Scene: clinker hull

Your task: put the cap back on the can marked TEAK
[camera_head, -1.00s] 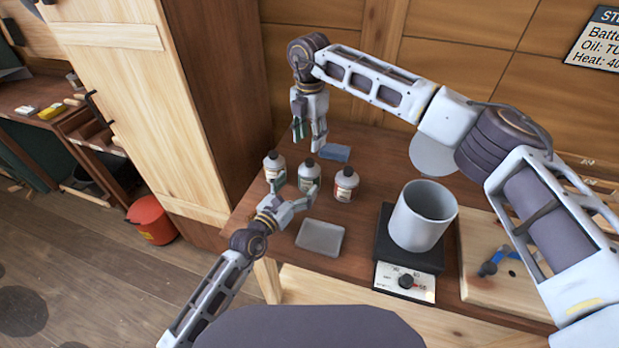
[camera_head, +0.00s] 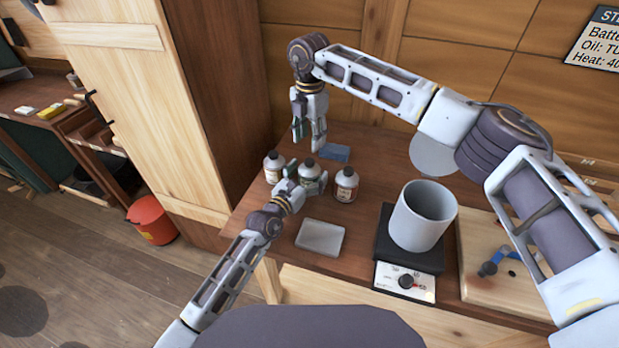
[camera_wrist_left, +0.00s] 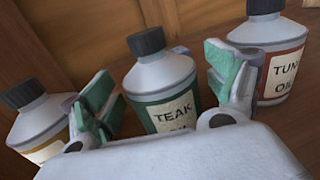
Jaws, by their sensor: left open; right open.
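The can marked TEAK (camera_wrist_left: 165,88) stands upright on the bench, with a dark cap (camera_wrist_left: 146,41) on its top; the cap also shows in the head view (camera_head: 308,163). I cannot tell how firmly it sits. My left gripper (camera_head: 307,178) is open, its green-padded fingers on either side of the TEAK can in the left wrist view, with no clear grip on it. Its palm hides the can's lower part. My right gripper (camera_head: 308,138) is open and points down, above and behind the cans.
A yellow-labelled can (camera_wrist_left: 38,125) stands left of the TEAK can and the TUNG can (camera_wrist_left: 275,60) right, both capped and close. A blue block (camera_head: 335,152) lies behind. A grey tray (camera_head: 320,238), a scale (camera_head: 405,282) bearing a grey pot (camera_head: 422,216), and a board (camera_head: 490,288) are nearer.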

